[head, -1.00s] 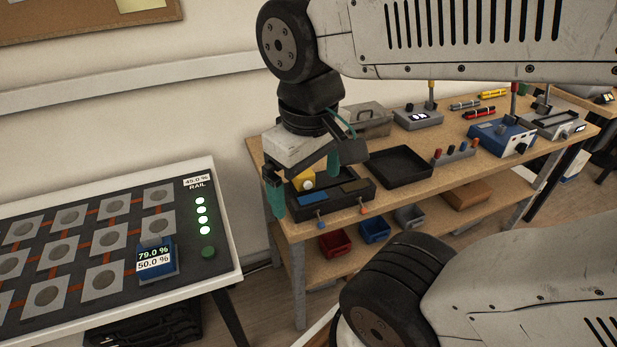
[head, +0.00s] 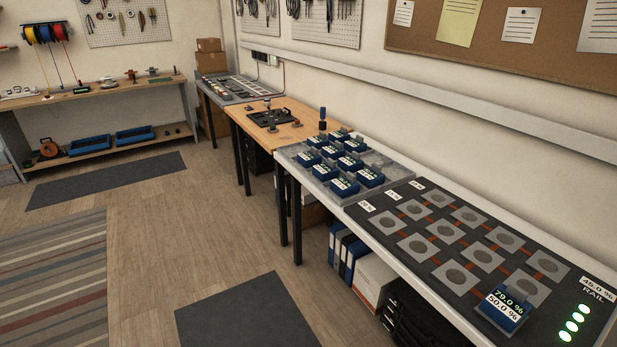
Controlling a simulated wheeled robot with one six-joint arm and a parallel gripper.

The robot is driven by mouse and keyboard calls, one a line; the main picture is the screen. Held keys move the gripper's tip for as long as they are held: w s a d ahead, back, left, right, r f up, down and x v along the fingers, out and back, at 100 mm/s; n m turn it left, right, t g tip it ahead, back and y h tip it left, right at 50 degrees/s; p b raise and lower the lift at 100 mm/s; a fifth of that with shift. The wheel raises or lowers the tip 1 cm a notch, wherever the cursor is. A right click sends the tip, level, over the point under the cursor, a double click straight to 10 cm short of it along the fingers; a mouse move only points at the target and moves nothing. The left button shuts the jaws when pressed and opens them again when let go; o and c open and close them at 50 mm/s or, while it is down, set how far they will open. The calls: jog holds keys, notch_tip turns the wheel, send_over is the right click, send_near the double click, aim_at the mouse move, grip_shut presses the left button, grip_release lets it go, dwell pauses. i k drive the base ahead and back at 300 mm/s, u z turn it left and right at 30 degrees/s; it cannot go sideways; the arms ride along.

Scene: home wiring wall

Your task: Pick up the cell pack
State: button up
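Several blue cell packs with white and green displays stand in rows on a grey tray (head: 300,157) at the middle right; one of them is the near cell pack (head: 344,186). Another blue cell pack (head: 504,308) sits on the dark rail board (head: 420,276) at the lower right, with a display reading 79.0 % over 50.0 %. The board's other grey pads with round discs, such as this one (head: 418,249), hold no pack. My gripper and arm are out of view.
A wooden bench (head: 258,119) with a black tray (head: 270,118) stands beyond the packs. Binders (head: 347,252) and a box (head: 375,280) are under the table. The floor to the left is open, with a dark mat (head: 245,313) and a striped rug (head: 55,262).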

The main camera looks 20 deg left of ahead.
aim_at(326, 171)
jog(key=u, duration=1.8)
jog(key=i, duration=1)
jog(key=u, duration=0.6)
jog(key=i, duration=0.7)
jog(key=z, duration=0.95)
jog(key=i, duration=0.85)
jog(key=z, duration=0.85)
